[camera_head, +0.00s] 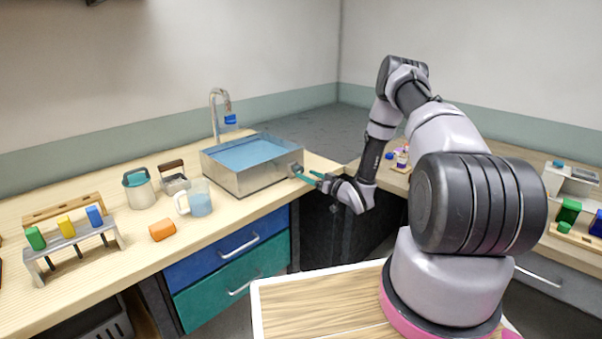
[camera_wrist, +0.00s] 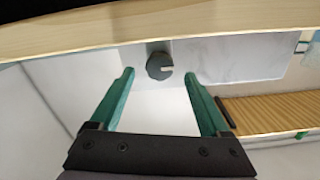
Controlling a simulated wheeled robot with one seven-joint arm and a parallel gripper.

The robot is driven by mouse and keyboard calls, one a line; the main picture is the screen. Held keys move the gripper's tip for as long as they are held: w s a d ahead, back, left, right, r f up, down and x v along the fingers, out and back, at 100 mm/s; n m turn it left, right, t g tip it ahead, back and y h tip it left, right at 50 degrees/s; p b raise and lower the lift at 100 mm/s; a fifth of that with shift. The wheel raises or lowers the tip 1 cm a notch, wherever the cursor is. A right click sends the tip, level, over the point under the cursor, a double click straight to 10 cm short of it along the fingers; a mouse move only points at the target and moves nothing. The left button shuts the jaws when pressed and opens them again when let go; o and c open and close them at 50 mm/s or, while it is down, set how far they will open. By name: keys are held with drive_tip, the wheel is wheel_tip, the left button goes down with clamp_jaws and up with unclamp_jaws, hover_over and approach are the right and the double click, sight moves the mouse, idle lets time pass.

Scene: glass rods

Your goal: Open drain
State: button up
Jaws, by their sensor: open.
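A metal sink basin (camera_head: 250,167) holding blue water (camera_head: 245,152) stands on the counter, below a tap (camera_head: 217,112). A small grey drain knob (camera_head: 295,169) sits on the basin's right side wall. In the wrist view the dark round drain knob (camera_wrist: 159,66) with a pale mark shows just beyond and between the fingertips. My gripper (camera_head: 305,176) has teal fingers and is close to the knob. In the wrist view my gripper (camera_wrist: 160,75) is open and nothing is between its fingers. Whether a fingertip touches the knob I cannot tell.
A jug of blue liquid (camera_head: 197,198), a green-lidded container (camera_head: 138,188), an orange block (camera_head: 162,230) and a rack of coloured blocks (camera_head: 75,243) stand left of the basin. The counter's wooden edge (camera_wrist: 90,30) runs close by the fingers in the wrist view.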

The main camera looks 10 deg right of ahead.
sight(301, 171)
drive_tip(key=shift+x, duration=2.2)
clamp_jaws()
